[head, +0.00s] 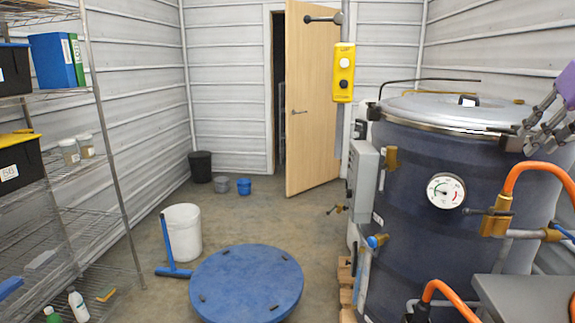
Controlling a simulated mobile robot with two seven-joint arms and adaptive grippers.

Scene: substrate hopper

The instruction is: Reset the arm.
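My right gripper (528,136) is at the right edge, beside the rim of the large dark blue vessel. Its grey fingers point left and look spread apart, with nothing seen between them. Part of its purple and grey arm (568,85) is cut off by the frame edge. I cannot tell whether the fingertips touch the lid clamp behind them. My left gripper is not in view.
The vessel (405,215) with its metal lid (450,108), gauge (446,190) and orange hoses (540,172) fills the right. A blue round lid (247,285) and white bucket (183,230) occupy the floor. Shelving (112,165) stands left. Floor before the wooden door (312,100) is mostly clear.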

